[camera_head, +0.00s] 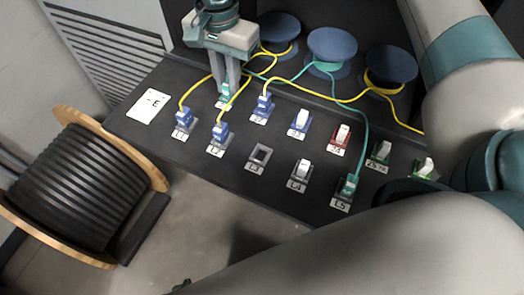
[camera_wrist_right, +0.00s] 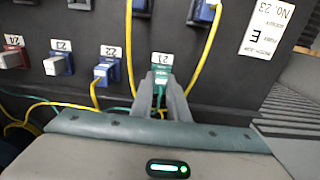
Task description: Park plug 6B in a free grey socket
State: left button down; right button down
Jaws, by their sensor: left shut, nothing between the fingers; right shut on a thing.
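My right gripper (camera_head: 226,92) is shut on a teal plug (camera_wrist_right: 161,89) at the position marked 21 in the back row. The plug is upright against the panel; whether it is fully seated is hard to tell. A thin teal cable leads from it. Another teal plug (camera_head: 349,186) stands at L5 with a teal cable rising from it. I cannot read 6B on either plug. The grey socket at L3 (camera_head: 260,155) is empty. L4 (camera_head: 301,170) holds a white piece. My left gripper is out of view.
Blue plugs with yellow cables stand at L1 (camera_head: 183,118), L2 (camera_head: 219,133) and 22 (camera_head: 262,107). White pieces sit in the blue, red and green sockets of the back row. Three blue spools (camera_head: 332,46) stand behind. My arm covers the right foreground. Cables cross the panel.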

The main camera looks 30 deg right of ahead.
jog(key=shift+r, duration=0.2)
